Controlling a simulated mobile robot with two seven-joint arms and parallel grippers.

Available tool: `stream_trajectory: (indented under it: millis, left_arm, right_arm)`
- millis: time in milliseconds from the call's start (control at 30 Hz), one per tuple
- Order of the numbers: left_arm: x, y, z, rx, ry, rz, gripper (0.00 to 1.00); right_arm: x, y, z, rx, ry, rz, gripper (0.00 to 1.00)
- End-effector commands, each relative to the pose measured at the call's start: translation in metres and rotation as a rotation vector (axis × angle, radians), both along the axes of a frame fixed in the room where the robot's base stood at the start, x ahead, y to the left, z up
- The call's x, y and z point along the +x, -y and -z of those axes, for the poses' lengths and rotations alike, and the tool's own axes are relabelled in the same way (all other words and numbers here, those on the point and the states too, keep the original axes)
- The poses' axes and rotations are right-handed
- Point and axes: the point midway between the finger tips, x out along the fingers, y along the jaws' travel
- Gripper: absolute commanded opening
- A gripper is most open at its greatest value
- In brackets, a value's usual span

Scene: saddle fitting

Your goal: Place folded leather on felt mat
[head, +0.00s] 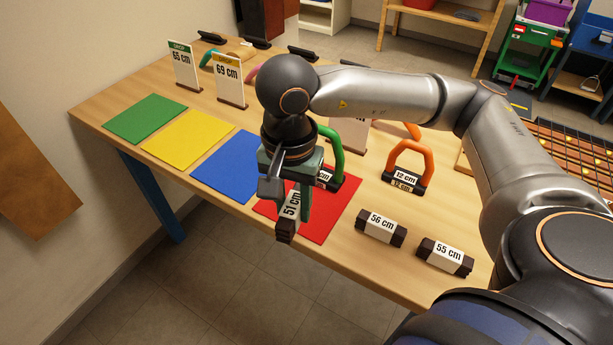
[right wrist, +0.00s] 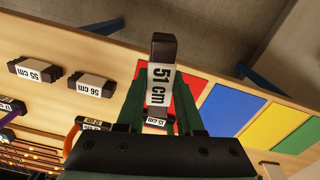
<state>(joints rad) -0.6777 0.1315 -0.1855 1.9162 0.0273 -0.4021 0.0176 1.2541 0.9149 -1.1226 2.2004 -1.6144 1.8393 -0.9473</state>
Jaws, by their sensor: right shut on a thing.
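My right gripper (head: 289,200) is shut on a dark brown folded leather piece with a white "51 cm" label (head: 287,222). The same piece (right wrist: 161,90) stands between the fingers in the right wrist view. It is over the near part of the red felt mat (head: 325,222); I cannot tell whether it touches the mat. Blue (head: 230,164), yellow (head: 188,138) and green (head: 145,118) felt mats lie in a row to the left. Two more folded leathers, "56 cm" (head: 381,227) and "55 cm" (head: 445,256), lie right of the red mat. My left gripper is out of view.
A green arch (head: 337,152) stands at the red mat's back edge, and an orange arch (head: 409,165) stands to its right. Drop signs "65 cm" (head: 185,66) and "69 cm" (head: 230,79) stand behind the mats. The green, yellow and blue mats are bare.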

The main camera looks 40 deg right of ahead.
Motion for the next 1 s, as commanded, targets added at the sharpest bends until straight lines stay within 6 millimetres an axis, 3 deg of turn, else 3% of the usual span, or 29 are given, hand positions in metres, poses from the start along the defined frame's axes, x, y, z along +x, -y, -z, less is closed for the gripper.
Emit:
stream_trajectory:
  millis: [700,1000]
  left_arm:
    - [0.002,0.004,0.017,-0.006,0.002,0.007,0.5]
    - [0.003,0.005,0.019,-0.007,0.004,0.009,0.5]
  right_arm:
    - [-0.052,0.022,-0.027,-0.001,0.003,1.467,0.0]
    - [-0.061,0.028,-0.031,-0.001,0.001,1.771,0.0]
